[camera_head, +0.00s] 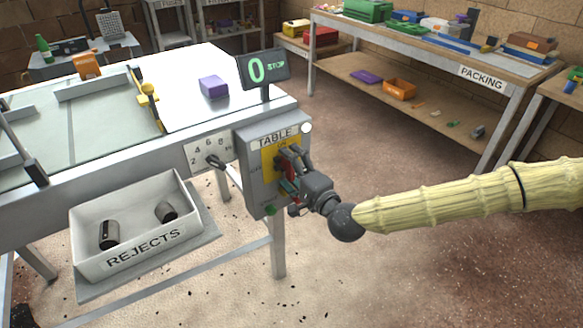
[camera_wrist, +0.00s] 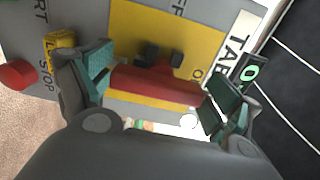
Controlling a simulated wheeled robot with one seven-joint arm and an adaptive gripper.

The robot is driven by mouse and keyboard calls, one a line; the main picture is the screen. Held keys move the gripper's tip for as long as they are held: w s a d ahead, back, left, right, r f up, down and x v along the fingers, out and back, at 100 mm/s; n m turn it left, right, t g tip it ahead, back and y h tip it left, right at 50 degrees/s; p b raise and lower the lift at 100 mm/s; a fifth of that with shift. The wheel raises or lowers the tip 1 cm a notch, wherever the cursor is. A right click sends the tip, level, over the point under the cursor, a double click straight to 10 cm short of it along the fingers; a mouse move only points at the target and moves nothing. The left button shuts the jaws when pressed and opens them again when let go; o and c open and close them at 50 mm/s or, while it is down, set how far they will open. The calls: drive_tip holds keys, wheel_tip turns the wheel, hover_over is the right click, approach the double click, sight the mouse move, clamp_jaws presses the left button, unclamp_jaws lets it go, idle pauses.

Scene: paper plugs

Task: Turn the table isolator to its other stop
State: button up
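The table isolator is a red bar handle (camera_wrist: 158,86) on a yellow plate (camera_wrist: 140,28), on the front of the grey TABLE box (camera_head: 257,192). In the wrist view the bar runs lengthwise between my fingers, with one end by the ON mark. My gripper (camera_head: 289,180) is at the box front and hides much of the handle in the head view. In the wrist view my gripper (camera_wrist: 158,90) has its teal-padded fingers spread wide, one at each end of the bar. I cannot tell whether the pads touch it.
A red stop button (camera_wrist: 17,75) sits beside the handle plate. A numbered dial (camera_head: 213,160) is left of the box, and a display reading 0 (camera_head: 262,70) stands above it. A REJECTS bin (camera_head: 140,235) holds two dark cylinders. A purple block (camera_head: 213,86) lies on the table.

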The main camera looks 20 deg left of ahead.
drive_tip(key=shift+d, duration=0.15)
drive_tip(key=shift+s+d, duration=0.1)
drive_tip(key=shift+d, duration=0.1)
drive_tip(key=v, duration=1.1)
drive_tip(key=shift+s+d, duration=0.15)
drive_tip(key=shift+s, duration=0.05)
